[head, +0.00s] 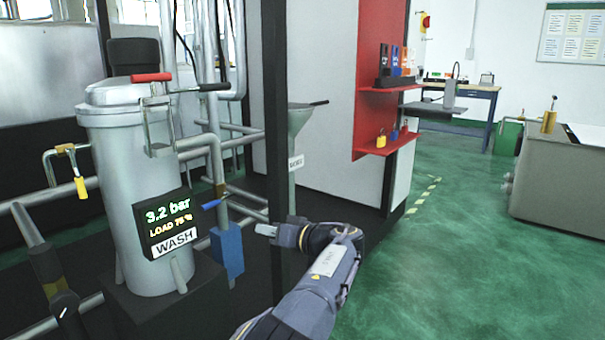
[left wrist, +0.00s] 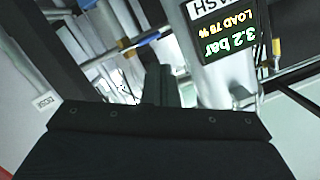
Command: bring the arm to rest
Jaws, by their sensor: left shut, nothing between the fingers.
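My left arm reaches up from the bottom middle of the head view. Its gripper (head: 266,230) points left, with the fingers closed and nothing held between them. It is in front of a dark post, to the right of the blue-handled valve (head: 214,204) and apart from the grey tank (head: 132,180) in the picture. In the left wrist view the dark gripper body (left wrist: 160,95) fills the bottom, and the scene appears upside down. My right gripper is not in view.
A red shelf (head: 385,145) holds padlocks. Green floor (head: 450,260) is clear there.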

